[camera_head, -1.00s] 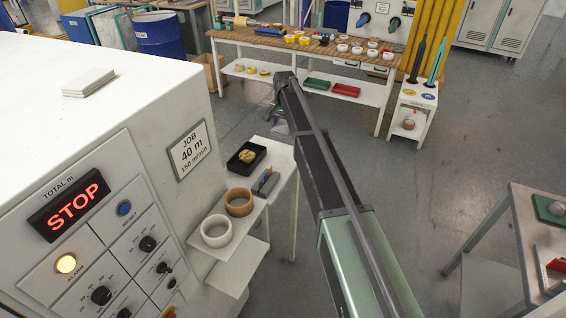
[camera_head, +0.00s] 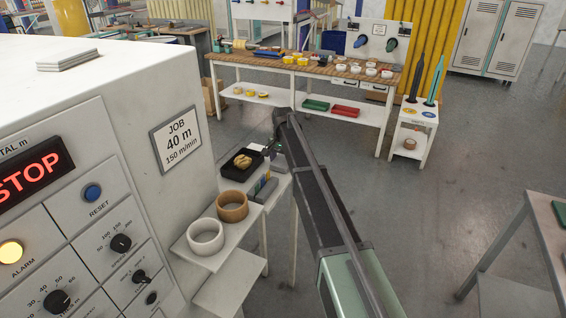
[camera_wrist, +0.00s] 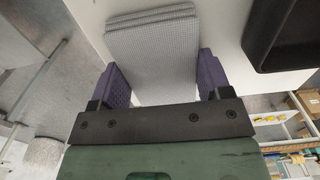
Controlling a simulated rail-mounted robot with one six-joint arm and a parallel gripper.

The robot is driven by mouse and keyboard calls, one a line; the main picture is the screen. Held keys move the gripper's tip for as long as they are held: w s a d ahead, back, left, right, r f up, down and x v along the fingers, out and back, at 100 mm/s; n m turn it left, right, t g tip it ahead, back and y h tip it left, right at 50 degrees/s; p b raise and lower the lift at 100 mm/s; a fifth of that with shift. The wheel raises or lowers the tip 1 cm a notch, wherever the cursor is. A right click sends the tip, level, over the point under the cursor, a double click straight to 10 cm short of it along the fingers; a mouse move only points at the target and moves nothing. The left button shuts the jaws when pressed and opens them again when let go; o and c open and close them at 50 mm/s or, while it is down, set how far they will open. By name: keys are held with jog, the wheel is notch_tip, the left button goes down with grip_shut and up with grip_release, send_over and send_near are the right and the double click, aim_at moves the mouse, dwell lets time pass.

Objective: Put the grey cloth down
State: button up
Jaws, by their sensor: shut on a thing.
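The grey cloth (camera_wrist: 150,45) is a folded, fine-checked pad in the wrist view. It sits between the purple fingers of my gripper (camera_wrist: 165,80), which are shut on it. Beneath and beyond it is the white shelf top (camera_wrist: 222,30), and I cannot tell whether the cloth touches it. In the head view my gripper (camera_head: 275,149) is at the far end of the white side shelf, just right of the black tray (camera_head: 236,172). The cloth is small and partly hidden by the arm there. The black tray also shows at the upper right of the wrist view (camera_wrist: 262,35).
The tray holds a tan item (camera_head: 243,160). A grey block-like item (camera_head: 265,189), a brown tape roll (camera_head: 232,206) and a white tape roll (camera_head: 206,237) stand nearer on the shelf. The white machine cabinet (camera_head: 150,100) is to the left. Open floor lies to the right.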

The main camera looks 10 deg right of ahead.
aim_at(283, 160)
jog(key=o, duration=1)
jog(key=shift+f, duration=0.1)
notch_tip(283, 160, up, 13)
jog(key=p, duration=1.3)
jog(key=s+n, duration=0.7)
jog(key=s, duration=3.5)
notch_tip(283, 160, down, 7)
jog(key=b, duration=0.6)
jog(key=shift+d+b, duration=0.1)
jog(key=shift+b, duration=0.25)
jog(key=shift+o, duration=0.2)
jog(key=shift+r+p, duration=0.45)
jog(key=shift+r, duration=0.15)
